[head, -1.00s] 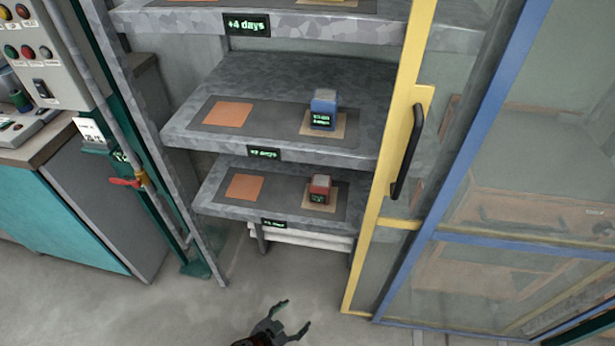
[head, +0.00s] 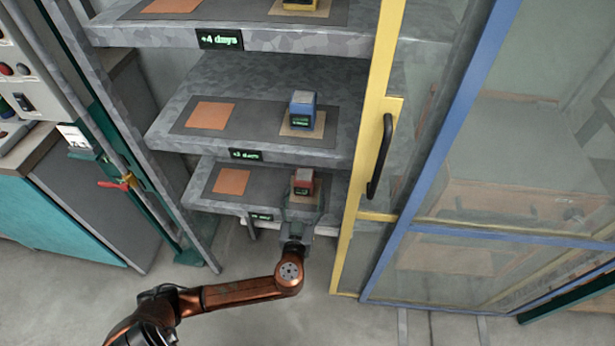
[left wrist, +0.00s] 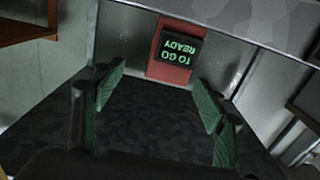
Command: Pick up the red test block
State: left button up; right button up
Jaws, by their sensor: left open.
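The red test block (head: 303,181) stands on the lowest visible shelf (head: 205,193), toward its right side. In the left wrist view the red block (left wrist: 171,68) shows its dark display with green text, upside down, reading "READY TO GO". My left gripper (head: 304,208) is at the front edge of that shelf, just in front of the block. In the left wrist view my left gripper (left wrist: 159,84) is open and empty, its two green-padded fingers apart, with the block beyond and between the fingertips. My right gripper is not in view.
A blue block (head: 302,110) stands on the shelf above, and a yellow block (head: 300,5) on the one above that. An orange square (head: 231,181) lies left of the red block. The yellow door frame with a black handle (head: 380,157) stands close at the right.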

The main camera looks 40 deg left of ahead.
aim_at(304, 186)
pick_arm(q)
jog(key=shift+w+a+f, duration=0.1)
jog(key=shift+w+a, duration=0.1)
jog(key=shift+w, duration=0.4)
jog(key=shift+w+a+b, duration=0.25)
jog(key=shift+a+b, duration=0.05)
jog(key=shift+a, duration=0.25)
jog(key=shift+w+a, duration=0.2)
jog(key=shift+a, duration=0.1)
jog(key=shift+w+a+f+b, duration=0.2)
jog(key=shift+w+a+b, duration=0.15)
jog(key=shift+b, duration=0.15)
jog(key=x, duration=0.1)
jog(key=b+x, duration=0.1)
jog(key=shift+w+a+f, duration=0.2)
jog(key=shift+w+a, duration=0.05)
jog(key=shift+w+a+r, duration=0.1)
jog(key=shift+w+a, duration=0.1)
jog(key=shift+w, duration=0.1)
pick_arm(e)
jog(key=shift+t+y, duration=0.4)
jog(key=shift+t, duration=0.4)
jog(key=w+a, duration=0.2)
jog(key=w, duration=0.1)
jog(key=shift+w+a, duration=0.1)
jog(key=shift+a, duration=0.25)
pick_arm(q)
jog(key=shift+c, duration=0.6)
jog(key=shift+r, duration=0.1)
jog(key=c, duration=1.6)
